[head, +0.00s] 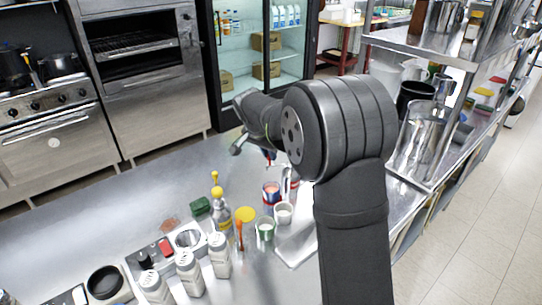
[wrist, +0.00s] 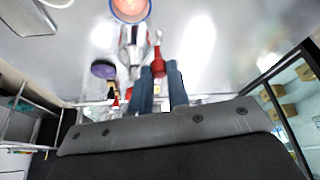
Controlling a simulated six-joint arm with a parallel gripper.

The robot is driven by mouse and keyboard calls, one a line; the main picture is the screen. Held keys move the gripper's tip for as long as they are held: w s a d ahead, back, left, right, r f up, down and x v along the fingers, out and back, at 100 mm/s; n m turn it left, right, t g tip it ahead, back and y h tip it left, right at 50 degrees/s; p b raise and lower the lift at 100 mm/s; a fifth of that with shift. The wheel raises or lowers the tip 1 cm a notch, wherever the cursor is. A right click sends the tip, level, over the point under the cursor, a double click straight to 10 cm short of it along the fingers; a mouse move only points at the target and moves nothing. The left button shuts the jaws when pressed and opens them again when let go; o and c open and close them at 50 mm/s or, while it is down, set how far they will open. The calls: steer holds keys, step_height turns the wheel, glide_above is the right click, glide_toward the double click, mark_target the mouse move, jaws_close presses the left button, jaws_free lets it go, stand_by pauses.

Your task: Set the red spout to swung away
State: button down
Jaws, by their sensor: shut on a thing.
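The red spout (wrist: 158,64) shows in the wrist view as a small red piece with a narrow stem, between the tips of my gripper's two blue-grey fingers. My gripper (wrist: 161,76) is shut on it. A shiny metal body (wrist: 133,45) lies just left of the spout in the wrist view; I cannot tell whether they are joined. In the head view my own arm hides most of the gripper and the spout. Only a small bit of red and blue shows below the arm there. The spout's direction cannot be read clearly.
Near the gripper stand a cup with orange-red contents (head: 271,188), a white cup (head: 284,213) and a green-filled cup (head: 265,231). A yellow-topped bottle (head: 220,212) and several shakers (head: 219,256) stand nearer. The counter (head: 100,215) is clear at the left. A shelf rack (head: 425,45) stands right.

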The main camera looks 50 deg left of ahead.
steer(key=shift+w+a+m+h, duration=0.5)
steer(key=shift+w+a+m, duration=0.1)
steer(key=shift+m, duration=0.65)
steer(key=shift+w+a+m+h, duration=0.5)
steer(key=shift+w+a+m, duration=0.1)
steer(key=shift+m, duration=0.6)
steer(key=shift+w+a+m+h, duration=0.5)
steer(key=shift+a+m, duration=0.1)
steer(key=shift+m, duration=0.65)
steer(key=c, duration=1.4)
jaws_free()
steer(key=shift+w, duration=0.1)
steer(key=shift+c, duration=0.2)
steer(key=shift+o, duration=0.3)
steer(key=shift+r, duration=0.1)
steer(key=v, duration=1.7)
steer(key=shift+r, duration=0.2)
steer(key=shift+f, duration=0.1)
steer(key=x, duration=1.7)
steer(key=shift+f, duration=0.2)
